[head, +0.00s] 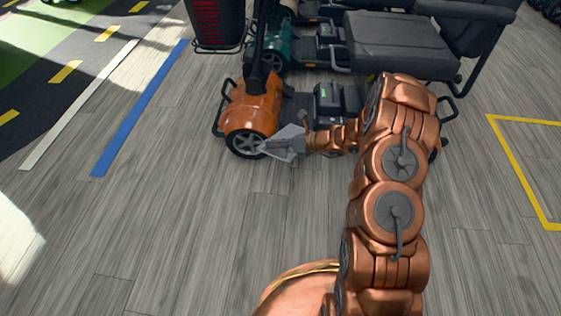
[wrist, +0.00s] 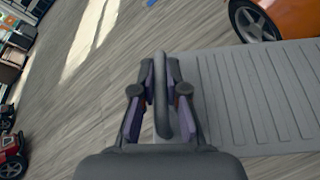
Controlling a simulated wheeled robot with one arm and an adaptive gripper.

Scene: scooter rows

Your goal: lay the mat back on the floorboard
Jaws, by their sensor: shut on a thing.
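The mat (wrist: 262,98) is a grey ribbed sheet on the right of the wrist view. My gripper (wrist: 157,92) is shut on a dark upright loop or tab at the mat's near-left edge. In the head view the light grey mat (head: 287,138) shows small and tilted beside the orange scooter's front wheel, at the end of my arm. The orange scooter (head: 253,106) stands at the upper middle. Its dark floorboard (head: 297,104) lies between the orange front and the seat, partly hidden by the mat and my arm.
A grey padded seat (head: 398,45) overhangs the scooter's rear. A teal scooter (head: 272,50) stands close behind, and a dark basket (head: 217,22) is at the upper left. The wooden floor in front is clear. A blue line (head: 140,105) and a yellow outline (head: 522,180) mark it.

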